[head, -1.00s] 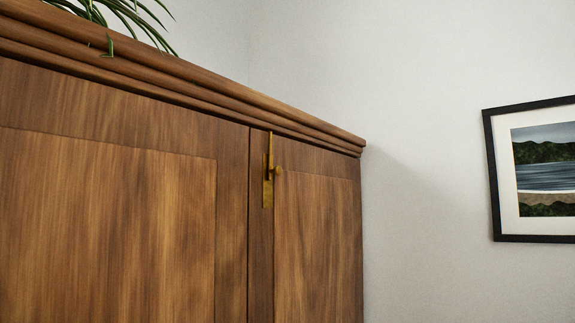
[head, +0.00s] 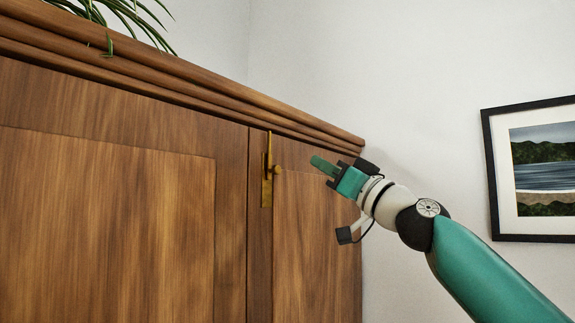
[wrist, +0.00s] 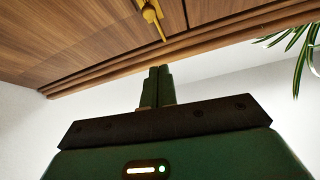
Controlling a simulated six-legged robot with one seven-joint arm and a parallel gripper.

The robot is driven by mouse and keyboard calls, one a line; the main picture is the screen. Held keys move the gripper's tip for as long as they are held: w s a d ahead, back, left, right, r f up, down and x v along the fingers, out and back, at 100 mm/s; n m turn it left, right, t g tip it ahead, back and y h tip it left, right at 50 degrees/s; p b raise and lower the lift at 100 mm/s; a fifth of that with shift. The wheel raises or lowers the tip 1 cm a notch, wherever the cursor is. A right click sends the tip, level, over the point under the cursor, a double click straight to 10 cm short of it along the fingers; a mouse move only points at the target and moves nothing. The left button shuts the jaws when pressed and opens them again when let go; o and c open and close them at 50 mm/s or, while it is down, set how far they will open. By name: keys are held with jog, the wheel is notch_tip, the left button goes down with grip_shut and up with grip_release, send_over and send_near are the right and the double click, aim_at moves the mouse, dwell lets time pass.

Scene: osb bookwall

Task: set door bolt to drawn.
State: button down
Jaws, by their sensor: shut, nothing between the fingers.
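The brass door bolt (head: 267,185) is mounted upright near the top of the wooden cabinet's right door, beside the seam between the doors. Its round knob (head: 278,169) sticks out to the right, and its rod reaches up to the moulding. My gripper (head: 318,162) is to the right of the bolt, apart from it, with its green fingers shut and empty, pointing up and left. In the wrist view the bolt (wrist: 151,16) is at the top, beyond the shut fingertips (wrist: 159,70).
The cabinet's projecting top moulding (head: 200,75) runs above the bolt. A leafy plant (head: 120,15) stands on top at the left. A framed landscape picture (head: 535,170) hangs on the white wall at the right. The space in front of the doors is clear left of my gripper.

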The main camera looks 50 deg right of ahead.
jog(key=shift+s+d, duration=0.1)
jog(key=shift+d, duration=0.05)
jog(key=shift+r, duration=0.1)
notch_tip(320, 180, up, 5)
send_over(274, 170)
jog(key=s+d, duration=0.2)
jog(key=s, duration=0.1)
jog(key=shift+w+a+f, duration=0.1)
jog(key=shift+a+f, duration=0.1)
jog(key=shift+f, duration=0.8)
jog(key=shift+w+a+f, duration=0.1)
jog(key=shift+a+f, duration=0.1)
jog(key=shift+f, duration=0.75)
